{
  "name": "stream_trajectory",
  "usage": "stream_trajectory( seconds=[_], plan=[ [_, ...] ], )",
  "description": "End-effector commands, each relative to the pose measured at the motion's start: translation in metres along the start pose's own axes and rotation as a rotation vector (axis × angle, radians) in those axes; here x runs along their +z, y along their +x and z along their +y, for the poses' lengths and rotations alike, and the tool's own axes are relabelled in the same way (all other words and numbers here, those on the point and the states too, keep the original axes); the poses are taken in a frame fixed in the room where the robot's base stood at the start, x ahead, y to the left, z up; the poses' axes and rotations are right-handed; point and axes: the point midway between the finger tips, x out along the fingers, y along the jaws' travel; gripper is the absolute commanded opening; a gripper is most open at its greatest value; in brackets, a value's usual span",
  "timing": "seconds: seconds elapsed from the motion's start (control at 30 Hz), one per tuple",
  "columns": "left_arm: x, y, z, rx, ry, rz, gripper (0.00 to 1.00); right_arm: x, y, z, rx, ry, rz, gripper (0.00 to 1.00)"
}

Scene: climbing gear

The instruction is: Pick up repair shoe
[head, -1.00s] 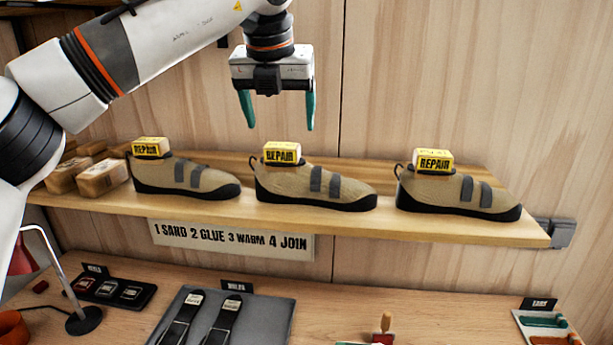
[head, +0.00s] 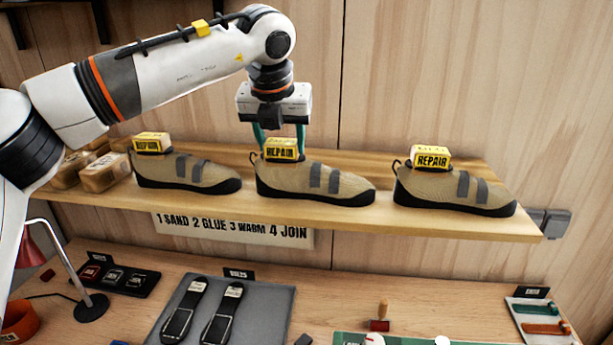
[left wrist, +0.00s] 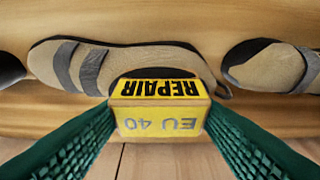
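Three tan climbing shoes with grey straps, black soles and yellow REPAIR blocks at the heel stand on a wooden shelf: a left shoe (head: 187,171), a middle shoe (head: 317,182) and a right shoe (head: 455,188). My left gripper (head: 280,143) is lowered over the heel of the middle shoe. Its green fingers are open on either side of that shoe's yellow block (head: 281,150). In the left wrist view the block (left wrist: 158,110) reads EU 40 and lies between the spread fingers, with the middle shoe (left wrist: 120,62) beyond. My right gripper is not in view.
The wooden shelf (head: 400,225) has brown parcels (head: 105,172) at its left end. Below, the bench holds a lamp (head: 90,306), a grey mat (head: 265,310) with straps, a stamp (head: 381,316) and a tray (head: 540,320). The wall stands close behind the shelf.

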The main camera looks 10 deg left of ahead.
Motion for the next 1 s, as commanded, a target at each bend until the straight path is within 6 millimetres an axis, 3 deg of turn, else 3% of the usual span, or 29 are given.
stream_trajectory(
  seconds=[0.03, 0.1, 0.47, 0.63, 1.0],
  plan=[
    [0.000, 0.000, 0.000, 0.000, 0.000, 0.001, 0.41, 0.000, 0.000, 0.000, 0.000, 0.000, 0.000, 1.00],
    [0.000, -0.001, 0.000, 0.000, 0.000, 0.001, 0.29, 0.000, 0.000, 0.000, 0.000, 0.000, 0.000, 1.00],
    [-0.003, -0.006, 0.001, 0.002, 0.000, 0.005, 0.29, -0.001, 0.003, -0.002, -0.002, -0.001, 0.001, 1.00],
    [-0.010, -0.024, 0.001, 0.003, -0.002, 0.007, 0.29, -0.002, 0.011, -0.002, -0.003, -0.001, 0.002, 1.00],
    [-0.034, -0.082, 0.001, 0.002, -0.001, 0.005, 0.29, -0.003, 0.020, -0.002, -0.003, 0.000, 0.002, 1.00]
  ],
)
